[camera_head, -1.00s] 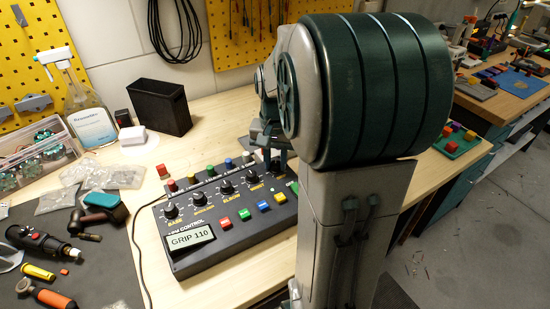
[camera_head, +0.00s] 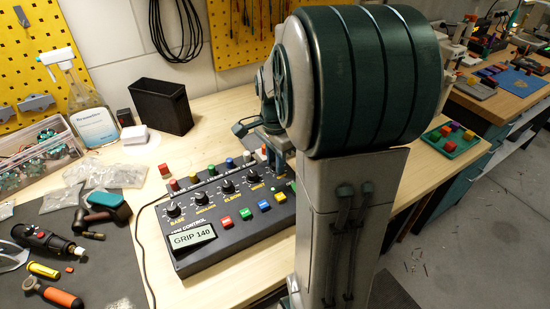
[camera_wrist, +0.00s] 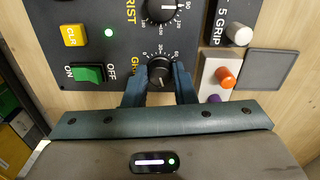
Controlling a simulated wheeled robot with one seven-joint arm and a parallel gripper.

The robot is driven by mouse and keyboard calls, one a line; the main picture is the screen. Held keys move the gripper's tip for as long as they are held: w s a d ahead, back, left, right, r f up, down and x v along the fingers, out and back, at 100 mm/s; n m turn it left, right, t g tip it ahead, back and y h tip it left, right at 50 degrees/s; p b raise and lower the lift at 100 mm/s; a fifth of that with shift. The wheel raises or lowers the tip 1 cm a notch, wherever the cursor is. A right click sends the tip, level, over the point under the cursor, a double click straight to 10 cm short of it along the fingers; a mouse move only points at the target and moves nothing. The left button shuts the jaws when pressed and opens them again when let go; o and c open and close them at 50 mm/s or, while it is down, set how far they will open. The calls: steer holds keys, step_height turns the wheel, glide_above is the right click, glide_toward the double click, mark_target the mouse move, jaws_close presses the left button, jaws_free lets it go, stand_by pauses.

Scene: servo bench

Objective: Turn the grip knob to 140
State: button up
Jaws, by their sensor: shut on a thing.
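The black grip knob (camera_wrist: 160,73) sits on the dark control panel (camera_wrist: 100,12), with a printed scale around it in the wrist view. My gripper (camera_wrist: 159,82) has its two blue-grey fingers on either side of the knob, shut on it. In the head view my gripper (camera_head: 277,165) is at the panel's right end, and my arm hides much of that end.
Other knobs (camera_head: 227,186) and colored buttons (camera_head: 245,215) line the panel. A green ON/OFF switch (camera_wrist: 88,73) is left of the knob in the wrist view, a yellow CLR button (camera_wrist: 73,35) above it. An orange-topped part (camera_wrist: 225,77) stands close right.

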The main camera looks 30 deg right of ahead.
steer(key=shift+r, duration=0.1)
stand_by(0.3)
steer(key=o, duration=1)
step_height(320, 180, up, 14)
steer(key=shift+p, duration=0.3)
steer(key=s+a+f+n+t, duration=0.1)
steer(key=s+a+f+n, duration=0.2)
steer(key=s+a+n, duration=0.1)
steer(key=s+a+f+n+t, duration=0.1)
steer(key=s+a+f+n, duration=0.2)
steer(key=n, duration=0.3)
steer(key=s+a+f+n, duration=0.3)
steer(key=s+a+n, duration=0.1)
steer(key=s+n, duration=0.1)
steer(key=shift+s+a+f+n+t, duration=0.1)
steer(key=shift+a+f+n+t, duration=0.3)
steer(key=shift+n, duration=0.2)
